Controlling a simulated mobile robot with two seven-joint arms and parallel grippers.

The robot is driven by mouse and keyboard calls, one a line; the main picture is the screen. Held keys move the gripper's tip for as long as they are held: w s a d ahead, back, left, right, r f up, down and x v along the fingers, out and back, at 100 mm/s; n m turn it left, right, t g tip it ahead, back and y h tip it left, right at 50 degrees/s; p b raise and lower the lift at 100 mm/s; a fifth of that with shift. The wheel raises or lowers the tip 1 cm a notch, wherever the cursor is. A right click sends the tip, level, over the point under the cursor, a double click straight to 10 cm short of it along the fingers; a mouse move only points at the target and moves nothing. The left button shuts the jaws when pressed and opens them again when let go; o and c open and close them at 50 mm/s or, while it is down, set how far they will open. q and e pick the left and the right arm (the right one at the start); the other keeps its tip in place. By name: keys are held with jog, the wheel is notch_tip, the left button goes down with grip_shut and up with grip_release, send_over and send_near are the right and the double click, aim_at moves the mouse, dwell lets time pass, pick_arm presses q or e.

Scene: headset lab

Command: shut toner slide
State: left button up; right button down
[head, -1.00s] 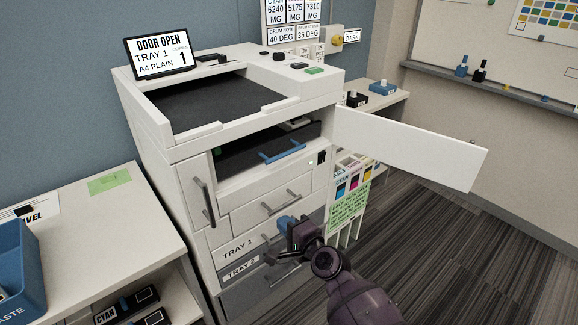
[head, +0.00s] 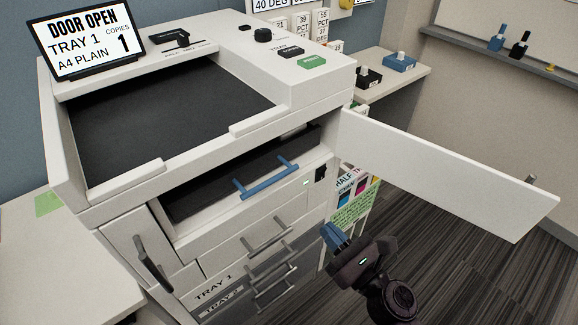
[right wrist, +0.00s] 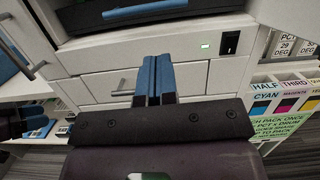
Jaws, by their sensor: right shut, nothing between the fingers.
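The toner slide shows as a dark slide with a blue bar handle (head: 265,178) inside the printer's open front bay. In the right wrist view its blue handle (right wrist: 145,9) is at the top edge. I cannot tell how far the slide stands out. The white front door (head: 440,170) is swung open to the right. My right gripper (head: 328,232), with blue fingers, is shut and empty, below and right of the handle and apart from it. The closed fingers also show in the right wrist view (right wrist: 154,62), in front of the drawers.
The printer's screen (head: 86,38) reads DOOR OPEN. Grey-handled drawers (head: 265,238) lie below the bay. A black rocker switch (head: 320,172) and a small green light are beside the slide. The open door juts out above and right of my right gripper. A side table (head: 400,80) stands behind.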

jog(key=p, duration=0.2)
send_near(278, 180)
jog(key=x, duration=0.7)
pick_arm(q)
jog(key=shift+a+v, duration=0.2)
jog(key=shift+v, duration=0.7)
pick_arm(e)
jog(key=shift+w, duration=0.35)
jog(key=w+a, duration=0.1)
jog(key=w+a+b, duration=0.1)
jog(key=w, duration=0.1)
jog(key=shift+w+a+f, duration=0.1)
jog(key=shift+w+a, duration=0.1)
pick_arm(q)
jog(key=shift+f, duration=0.15)
pick_arm(e)
jog(key=shift+s+d, duration=0.1)
jog(key=shift+s, duration=0.05)
pick_arm(q)
jog(key=shift+d+f, duration=0.15)
